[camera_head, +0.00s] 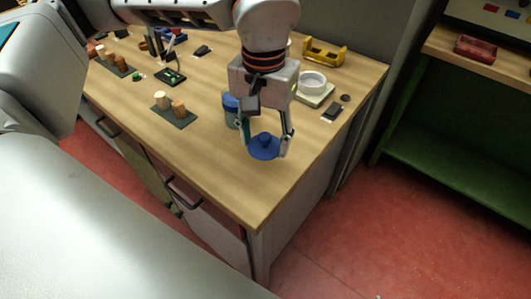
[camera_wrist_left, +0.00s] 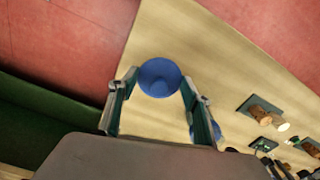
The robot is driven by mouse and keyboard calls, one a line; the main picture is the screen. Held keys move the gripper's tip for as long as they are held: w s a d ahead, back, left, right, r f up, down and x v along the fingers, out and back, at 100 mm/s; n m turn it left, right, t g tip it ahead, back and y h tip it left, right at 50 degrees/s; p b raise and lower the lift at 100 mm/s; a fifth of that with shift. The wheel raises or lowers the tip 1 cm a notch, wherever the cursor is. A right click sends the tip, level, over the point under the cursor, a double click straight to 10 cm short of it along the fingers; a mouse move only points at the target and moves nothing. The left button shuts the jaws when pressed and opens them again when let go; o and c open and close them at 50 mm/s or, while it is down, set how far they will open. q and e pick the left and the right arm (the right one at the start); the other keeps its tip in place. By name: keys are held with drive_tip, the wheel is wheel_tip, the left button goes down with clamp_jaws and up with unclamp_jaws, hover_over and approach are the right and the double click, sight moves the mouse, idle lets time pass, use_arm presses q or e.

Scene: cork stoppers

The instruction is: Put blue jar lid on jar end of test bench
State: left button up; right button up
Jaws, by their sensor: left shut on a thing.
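My left gripper (camera_head: 266,149) points down over the front right part of the wooden bench top (camera_head: 215,170). In the left wrist view the lid (camera_wrist_left: 160,77) sits between the two fingertips (camera_wrist_left: 159,84). A jar-like container with a blue top and a teal lower part (camera_head: 230,111) stands just behind and left of the gripper, partly hidden by it. Whether the lid touches the bench is hard to tell. My right gripper is not in view.
A dark mat with corks (camera_head: 175,118) lies left of the jar. A white dish on a scale (camera_head: 312,84) and a yellow holder (camera_head: 325,52) stand behind. The bench's front corner is clear. A green shelf (camera_head: 440,155) is at right.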

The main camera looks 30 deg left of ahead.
sight(264, 166)
use_arm(q)
drive_tip(key=shift+f+b, duration=0.3)
drive_tip(key=shift+f, duration=2.35)
drive_tip(key=shift+f, duration=0.2)
drive_tip(key=o, duration=0.9)
drive_tip(key=shift+r, duration=0.1)
wheel_tip(264, 166, up, 12)
drive_tip(key=shift+r+p, duration=0.15)
drive_tip(key=shift+p, duration=0.65)
